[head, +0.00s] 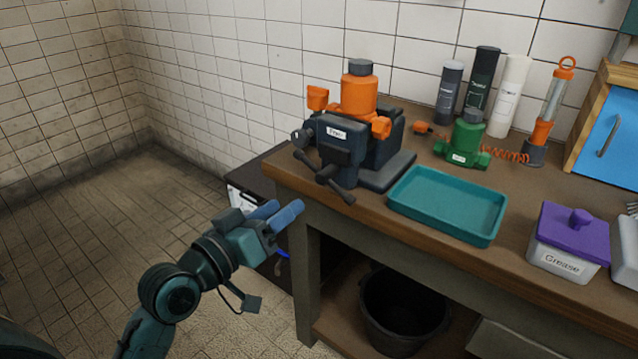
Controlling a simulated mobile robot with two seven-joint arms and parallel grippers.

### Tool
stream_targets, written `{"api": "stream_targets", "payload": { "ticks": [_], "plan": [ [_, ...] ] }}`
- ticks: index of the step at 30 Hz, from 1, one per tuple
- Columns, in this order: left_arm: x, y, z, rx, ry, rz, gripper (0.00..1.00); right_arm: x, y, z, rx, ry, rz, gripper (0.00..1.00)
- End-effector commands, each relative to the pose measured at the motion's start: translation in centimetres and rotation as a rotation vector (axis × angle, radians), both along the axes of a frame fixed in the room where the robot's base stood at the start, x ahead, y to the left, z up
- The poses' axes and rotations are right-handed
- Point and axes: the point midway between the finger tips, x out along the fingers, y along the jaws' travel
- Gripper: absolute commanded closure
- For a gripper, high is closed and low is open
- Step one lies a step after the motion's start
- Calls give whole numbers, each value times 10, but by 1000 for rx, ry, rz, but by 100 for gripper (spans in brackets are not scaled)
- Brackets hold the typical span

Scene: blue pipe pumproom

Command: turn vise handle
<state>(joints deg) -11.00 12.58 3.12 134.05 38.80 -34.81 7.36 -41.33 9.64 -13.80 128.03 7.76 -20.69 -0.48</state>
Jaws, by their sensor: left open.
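A dark vise (345,146) stands at the left front corner of the wooden workbench. Its dark handle (326,175) sticks out at the front, slanting down to the right with knobbed ends. An orange valve-like part (359,97) with a grey cap shows at the top of the vise; I cannot tell whether it is clamped in the jaws. My left gripper (279,213) is open and empty, with blue fingers pointing right. In the picture it is below and left of the handle, apart from it, near the bench's left front leg. My right gripper is not in view.
The workbench (345,212) holds a teal tray (446,204) right of the vise, a green pump-like part (465,140), a purple-lidded grease box (570,238) and several tubes at the back. A black bucket (400,310) stands below. The tiled floor at left is clear.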

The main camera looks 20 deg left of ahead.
Motion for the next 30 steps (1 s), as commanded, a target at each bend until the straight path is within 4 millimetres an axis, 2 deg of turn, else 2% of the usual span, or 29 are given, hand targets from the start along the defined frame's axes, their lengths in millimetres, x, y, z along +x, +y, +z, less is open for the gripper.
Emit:
{"api": "stream_targets", "payload": {
  "ticks": [9, 15, 21, 28, 30],
  "plan": [
    [64, -25, 2, -4, -2, 0, 53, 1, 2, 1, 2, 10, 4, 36],
    [90, -34, 1, -1, 0, 0, 53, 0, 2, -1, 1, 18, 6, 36],
    [99, -38, 0, 0, 0, 0, 53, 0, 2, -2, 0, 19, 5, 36],
    [99, -38, 0, 0, 0, 0, 53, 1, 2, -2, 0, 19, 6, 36],
    [99, -38, 0, 0, 0, 0, 58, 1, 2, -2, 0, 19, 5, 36]
  ]
}}
